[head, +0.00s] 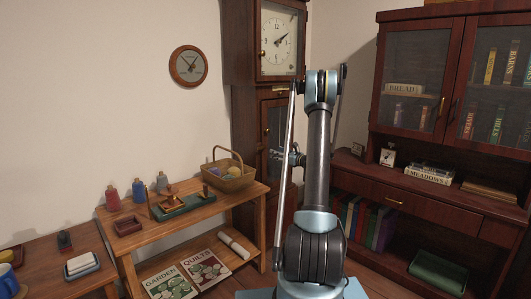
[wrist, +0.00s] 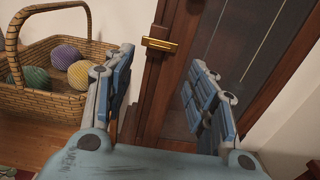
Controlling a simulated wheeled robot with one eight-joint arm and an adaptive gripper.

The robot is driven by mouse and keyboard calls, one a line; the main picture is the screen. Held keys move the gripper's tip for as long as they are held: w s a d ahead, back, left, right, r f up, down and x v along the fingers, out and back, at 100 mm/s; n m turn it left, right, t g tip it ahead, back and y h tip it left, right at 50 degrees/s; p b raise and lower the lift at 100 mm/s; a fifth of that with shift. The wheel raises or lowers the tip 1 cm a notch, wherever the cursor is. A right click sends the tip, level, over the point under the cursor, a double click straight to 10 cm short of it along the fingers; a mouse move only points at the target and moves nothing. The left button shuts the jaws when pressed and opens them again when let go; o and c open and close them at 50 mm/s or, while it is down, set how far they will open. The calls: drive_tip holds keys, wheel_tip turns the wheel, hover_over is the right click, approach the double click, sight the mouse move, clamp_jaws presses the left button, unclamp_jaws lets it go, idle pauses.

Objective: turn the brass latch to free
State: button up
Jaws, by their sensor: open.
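The brass latch (wrist: 159,44) shows in the wrist view as a short bar lying nearly level on the dark wooden frame of the clock's lower glass door (wrist: 215,50). My gripper (wrist: 166,88) is open in the wrist view, one finger on each side of the picture. The latch lies beyond the fingertips, between them and higher in the picture, with nothing touching it. In the head view my gripper (head: 291,158) is partly hidden by my arm, in front of the tall clock case (head: 242,110). I cannot make out the latch clearly there.
A wicker basket (wrist: 52,97) with several yarn balls stands close left of my gripper, on a wooden side table (head: 225,197). A dark bookcase (head: 410,165) stands to the right. The space between the fingers and the clock door looks clear.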

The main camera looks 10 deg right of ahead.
sight(262, 148)
drive_tip(key=x, duration=1)
drive_tip(key=shift+w, duration=0.15)
drive_tip(key=shift+a, duration=0.1)
drive_tip(key=c, duration=1.1)
